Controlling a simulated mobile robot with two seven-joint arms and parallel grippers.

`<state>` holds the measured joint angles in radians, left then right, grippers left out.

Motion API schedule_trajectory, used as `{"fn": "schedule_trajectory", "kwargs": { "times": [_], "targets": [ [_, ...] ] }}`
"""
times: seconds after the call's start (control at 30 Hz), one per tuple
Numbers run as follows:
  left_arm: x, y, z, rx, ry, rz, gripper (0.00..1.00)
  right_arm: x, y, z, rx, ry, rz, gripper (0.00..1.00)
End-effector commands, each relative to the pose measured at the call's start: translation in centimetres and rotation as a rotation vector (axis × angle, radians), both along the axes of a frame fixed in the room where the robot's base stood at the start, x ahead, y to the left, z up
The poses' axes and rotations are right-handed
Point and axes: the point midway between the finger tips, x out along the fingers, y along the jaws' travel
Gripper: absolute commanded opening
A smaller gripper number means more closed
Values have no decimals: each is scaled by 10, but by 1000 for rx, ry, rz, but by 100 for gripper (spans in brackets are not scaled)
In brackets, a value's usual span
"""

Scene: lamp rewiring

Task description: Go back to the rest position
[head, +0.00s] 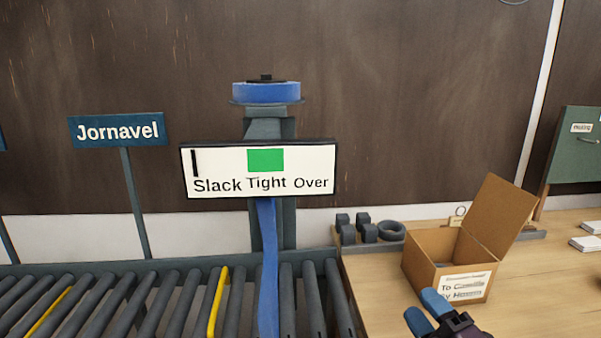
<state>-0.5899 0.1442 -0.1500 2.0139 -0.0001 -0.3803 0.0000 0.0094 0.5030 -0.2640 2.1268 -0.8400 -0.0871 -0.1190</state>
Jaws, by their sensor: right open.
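My right gripper (424,307) shows at the bottom right, with two blue fingertips set apart. It is open and nothing shows between the fingers. It appears in front of the lower left part of an open cardboard box (430,262), and I cannot tell whether it touches the box. My left gripper is not in view.
The wooden table (375,285) holds the box, several dark blocks and a ring (391,231). A roller conveyor (120,300) fills the lower left. A blue strap (267,270) hangs below a gauge sign (258,171). A Jornavel sign (117,130) stands left.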

Motion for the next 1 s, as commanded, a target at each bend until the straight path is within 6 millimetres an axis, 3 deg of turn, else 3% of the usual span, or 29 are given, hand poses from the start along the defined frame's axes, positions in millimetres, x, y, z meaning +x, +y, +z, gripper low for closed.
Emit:
{"fn": "schedule_trajectory", "kwargs": {
  "times": [0.27, 0.47, 0.7, 1.0],
  "targets": [
    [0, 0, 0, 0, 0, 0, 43, -42, -61, -62, 415, 391, -378, 49],
    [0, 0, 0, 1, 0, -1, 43, -98, -88, -119, 662, 715, -631, 49],
    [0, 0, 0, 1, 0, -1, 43, -180, -90, -170, 870, 1087, -872, 49],
    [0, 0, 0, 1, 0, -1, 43, -243, -79, -191, 976, 1352, -1014, 49]
  ]
}}
